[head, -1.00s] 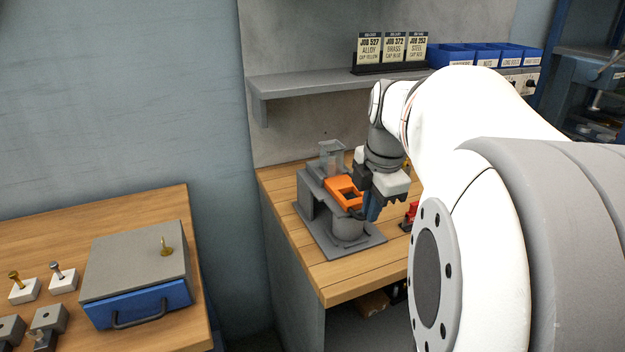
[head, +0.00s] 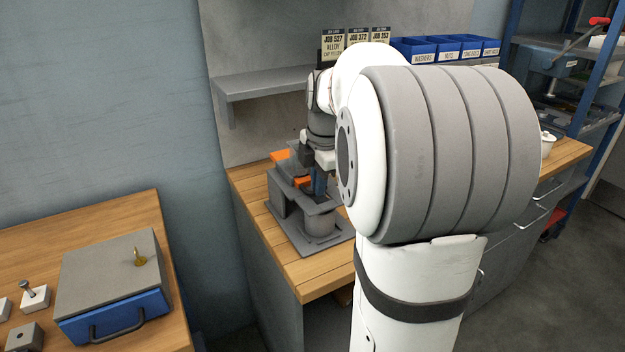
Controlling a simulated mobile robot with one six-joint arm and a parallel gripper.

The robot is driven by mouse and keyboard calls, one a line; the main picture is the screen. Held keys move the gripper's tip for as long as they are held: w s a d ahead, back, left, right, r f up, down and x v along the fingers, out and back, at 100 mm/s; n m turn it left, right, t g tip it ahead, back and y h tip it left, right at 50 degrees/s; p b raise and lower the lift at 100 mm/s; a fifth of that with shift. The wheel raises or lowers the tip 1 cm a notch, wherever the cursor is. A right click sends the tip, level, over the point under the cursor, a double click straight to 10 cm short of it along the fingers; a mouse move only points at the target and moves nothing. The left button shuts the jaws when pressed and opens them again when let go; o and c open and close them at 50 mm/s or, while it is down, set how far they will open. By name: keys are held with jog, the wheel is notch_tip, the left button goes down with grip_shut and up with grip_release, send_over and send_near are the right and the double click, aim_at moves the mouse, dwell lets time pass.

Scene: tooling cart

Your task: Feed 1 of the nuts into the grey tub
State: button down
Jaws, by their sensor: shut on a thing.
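A grey feeder stand (head: 283,207) rises from a flat grey base on the wooden bench. An orange slide (head: 280,155) runs through its top; its back end sticks out behind and its front part shows near my gripper. The grey tub (head: 320,222) stands on the base under the front of the feeder. I cannot tell whether the blue piece is joined to the slide. I see no nuts; the tub's inside is hidden.
A grey shelf (head: 265,84) juts from the wall above the feeder, with job cards (head: 358,40) and blue bins (head: 463,47). A second bench at left holds a grey box with a blue drawer (head: 115,317). My arm hides the bench's right part.

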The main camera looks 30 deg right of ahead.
jog(key=shift+w+r, duration=0.15)
jog(key=shift+w, duration=0.3)
jog(key=c, duration=1.5)
grip_release()
jog(key=shift+w, duration=0.1)
jog(key=r, duration=0.2)
jog(key=s+r, duration=0.1)
jog(key=r, duration=0.4)
jog(key=shift+s+r+p, duration=0.15)
jog(key=shift+r+p, duration=0.1)
jog(key=shift+p, duration=0.15)
